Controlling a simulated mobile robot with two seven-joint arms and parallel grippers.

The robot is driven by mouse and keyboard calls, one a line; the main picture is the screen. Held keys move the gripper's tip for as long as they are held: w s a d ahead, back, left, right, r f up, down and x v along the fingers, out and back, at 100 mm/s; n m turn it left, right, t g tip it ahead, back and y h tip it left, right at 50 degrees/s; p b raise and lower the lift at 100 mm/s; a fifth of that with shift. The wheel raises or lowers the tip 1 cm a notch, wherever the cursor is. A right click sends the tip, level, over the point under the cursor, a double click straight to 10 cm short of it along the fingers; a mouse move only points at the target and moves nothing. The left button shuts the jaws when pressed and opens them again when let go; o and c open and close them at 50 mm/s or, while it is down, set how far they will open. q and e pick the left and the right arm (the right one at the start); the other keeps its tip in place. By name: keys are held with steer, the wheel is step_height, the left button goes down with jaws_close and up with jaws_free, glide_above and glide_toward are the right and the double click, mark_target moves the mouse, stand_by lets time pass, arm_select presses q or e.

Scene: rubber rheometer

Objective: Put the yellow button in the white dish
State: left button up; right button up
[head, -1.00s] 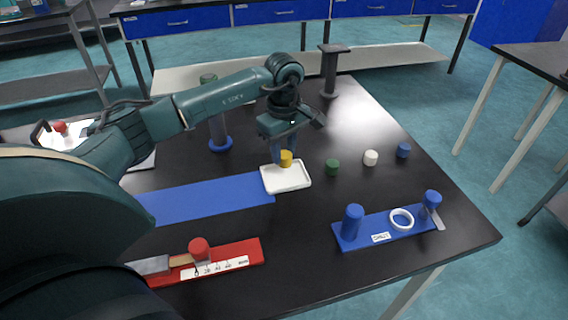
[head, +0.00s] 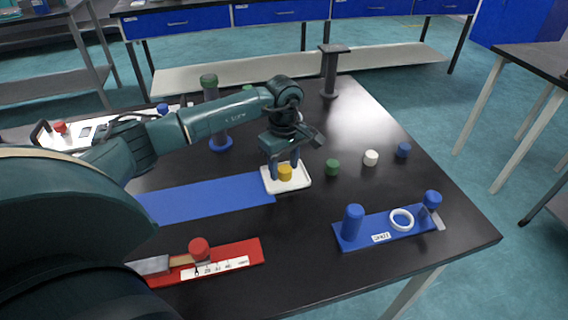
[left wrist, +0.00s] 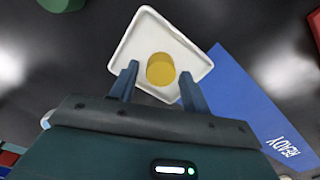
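The yellow button (head: 285,173) sits in the white dish (head: 303,184), on the black table. In the left wrist view, the button (left wrist: 160,69) stands upright on the floor of the dish (left wrist: 140,38), near its middle. My left gripper (head: 283,164) is just above the dish, pointing down. Its two fingers (left wrist: 158,88) are spread wider than the button, with gaps visible in the wrist view, and hold nothing. My right gripper is in neither view.
Green (head: 332,167), white (head: 371,158) and blue (head: 403,150) buttons stand right of the dish. A blue mat (head: 205,199) lies left of it. A blue holder with posts (head: 385,228) and a red board (head: 245,252) lie nearer the front edge.

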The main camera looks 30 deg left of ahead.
mark_target(284, 168)
arm_select(q)
steer(key=shift+o, duration=0.2)
step_height(284, 168, up, 12)
steer(key=shift+r, duration=0.15)
stand_by(0.4)
stand_by(0.5)
